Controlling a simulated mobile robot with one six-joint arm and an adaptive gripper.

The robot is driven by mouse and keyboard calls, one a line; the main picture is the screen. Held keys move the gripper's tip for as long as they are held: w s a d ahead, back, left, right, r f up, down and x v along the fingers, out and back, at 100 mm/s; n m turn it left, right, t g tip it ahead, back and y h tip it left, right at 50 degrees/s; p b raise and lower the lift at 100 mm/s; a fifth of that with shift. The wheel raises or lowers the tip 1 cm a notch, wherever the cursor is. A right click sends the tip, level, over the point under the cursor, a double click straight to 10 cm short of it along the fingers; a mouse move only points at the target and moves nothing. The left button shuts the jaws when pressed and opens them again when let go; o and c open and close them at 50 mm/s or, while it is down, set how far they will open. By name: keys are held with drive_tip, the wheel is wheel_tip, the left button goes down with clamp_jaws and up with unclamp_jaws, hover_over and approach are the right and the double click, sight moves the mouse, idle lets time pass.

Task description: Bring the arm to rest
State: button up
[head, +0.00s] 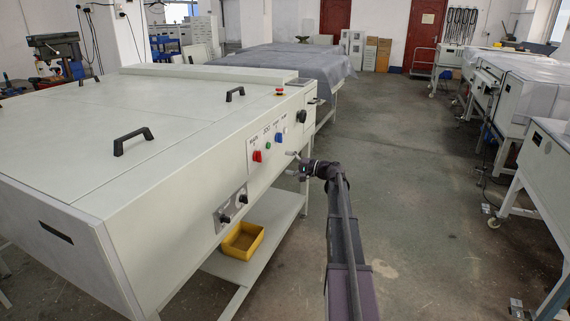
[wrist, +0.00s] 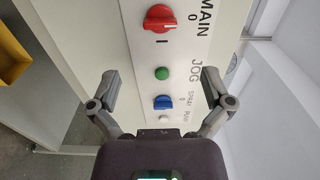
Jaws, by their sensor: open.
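My gripper (head: 293,164) is in front of the control panel of a large white plate processor (head: 170,110). In the wrist view my gripper (wrist: 158,90) is open and empty, its two fingers spread to either side of the panel's controls. Between and above the fingers I see a red rotary switch (wrist: 160,18) marked MAIN, a green button (wrist: 162,73), a blue switch (wrist: 163,102) and a small white button (wrist: 164,119). I cannot tell whether either finger touches the panel. My arm reaches forward from the bottom of the head view.
A yellow bin (head: 242,241) sits on the processor's lower shelf. Black handles (head: 133,140) stand up from its lid. A covered table (head: 290,60) stands behind. More white machines (head: 545,165) line the right side. The floor aisle (head: 430,190) between is clear.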

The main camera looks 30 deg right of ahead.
drive_tip(key=shift+a, duration=0.1)
idle(0.3)
drive_tip(key=s+a+f+n+g+h, duration=0.1)
drive_tip(key=s+a+f+n+g, duration=0.35)
drive_tip(key=a, duration=0.75)
drive_tip(key=s+a+f+n+g+h, duration=0.1)
drive_tip(key=s+a+f+g, duration=0.45)
drive_tip(key=a, duration=0.65)
drive_tip(key=s+a+f+n+g+h+p, duration=0.15)
drive_tip(key=s+a+f+h, duration=0.3)
drive_tip(key=s, duration=0.65)
drive_tip(key=s+a+f+n+g+h+b, duration=0.1)
drive_tip(key=s+a+f+n+g+h, duration=0.35)
drive_tip(key=s, duration=0.75)
wheel_tip(320, 180, up, 20)
drive_tip(key=a+m+t+p, duration=0.1)
drive_tip(key=p, duration=1.8)
drive_tip(key=shift+w+a+t, duration=0.15)
drive_tip(key=shift+w+t, duration=0.05)
drive_tip(key=shift+t, duration=0.2)
drive_tip(key=shift+c, duration=0.2)
